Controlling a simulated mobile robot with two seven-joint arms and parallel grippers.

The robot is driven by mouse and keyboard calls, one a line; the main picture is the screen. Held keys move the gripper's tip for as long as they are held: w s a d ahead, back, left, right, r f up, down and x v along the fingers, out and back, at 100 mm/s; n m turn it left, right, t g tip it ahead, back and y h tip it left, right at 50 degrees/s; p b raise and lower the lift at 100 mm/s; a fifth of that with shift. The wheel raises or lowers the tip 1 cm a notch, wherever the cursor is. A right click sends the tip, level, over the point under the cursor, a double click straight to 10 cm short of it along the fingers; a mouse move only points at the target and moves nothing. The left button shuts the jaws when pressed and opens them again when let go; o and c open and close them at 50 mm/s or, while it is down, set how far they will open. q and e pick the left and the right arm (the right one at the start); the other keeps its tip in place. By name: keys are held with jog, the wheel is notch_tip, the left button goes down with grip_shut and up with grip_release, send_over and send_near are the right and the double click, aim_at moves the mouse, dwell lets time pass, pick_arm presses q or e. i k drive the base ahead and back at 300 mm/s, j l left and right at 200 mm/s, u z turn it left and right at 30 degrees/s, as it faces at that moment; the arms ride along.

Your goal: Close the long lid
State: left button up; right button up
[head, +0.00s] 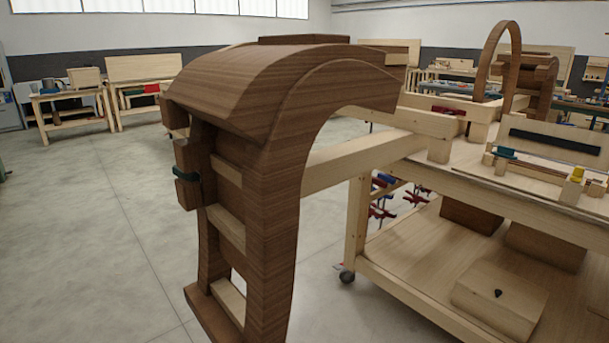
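A large dark-brown curved wooden chair form (275,110) stands in the foreground, its arched top bending down to the left. Its slatted side (225,190) shows beneath, with a small dark green fitting (184,175). On the bench at right, a long pale wooden panel with a black strip (560,138) stands tilted up behind a shallow pale tray-like part (530,182); it looks like a raised lid. I cannot tell for sure which part is the long lid. Neither of my grippers shows.
A wheeled pale workbench (470,190) fills the right, with a lower shelf (415,250) holding wooden boxes. A pale beam (365,165) runs from the form to the bench. Another curved form (525,80) stands behind. Grey floor (90,230) is clear at left.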

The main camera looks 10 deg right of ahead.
aim_at(590, 150)
jog(key=i+l+z, duration=0.15)
jog(key=i+l, duration=0.65)
jog(key=l, duration=0.2)
jog(key=i+l+z, duration=0.1)
jog(key=l, duration=0.25)
jog(key=i+l, duration=0.3)
jog(key=i+l+z, duration=0.1)
jog(key=l, duration=0.35)
jog(key=i, duration=0.1)
